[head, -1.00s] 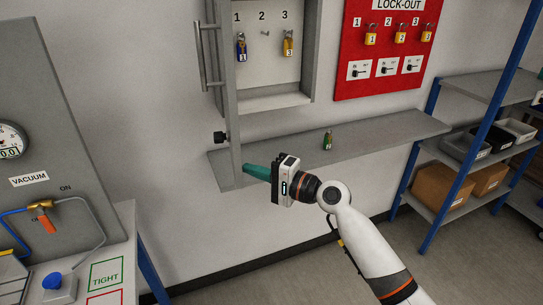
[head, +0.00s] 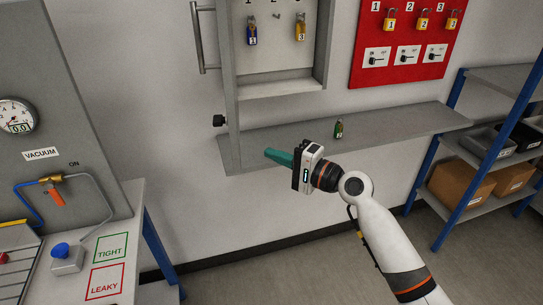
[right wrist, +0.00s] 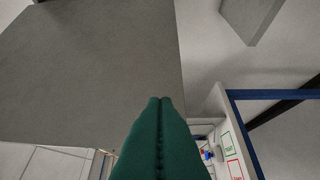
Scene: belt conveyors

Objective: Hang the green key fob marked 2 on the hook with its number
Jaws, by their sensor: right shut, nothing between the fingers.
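The green key fob (head: 339,129) stands on the grey shelf below the open cabinet, toward the back in the head view. Its number is too small to read surely. Hook 2 (head: 275,15) inside the cabinet is bare, between a blue fob (head: 252,32) at 1 and a yellow fob (head: 300,29) at 3. My right gripper (head: 268,153) is shut and empty, its green fingers pointing left, in front of the shelf's left part and apart from the fob. Its closed fingertips (right wrist: 159,100) fill the lower middle of the right wrist view. My left gripper is out of view.
The cabinet's open door (head: 228,70) juts out at the left, with a handle and a black knob. The shelf (head: 400,122) is clear around the fob. A red lock-out board (head: 402,72) hangs at the right. A grey panel (right wrist: 80,70) is close in the right wrist view.

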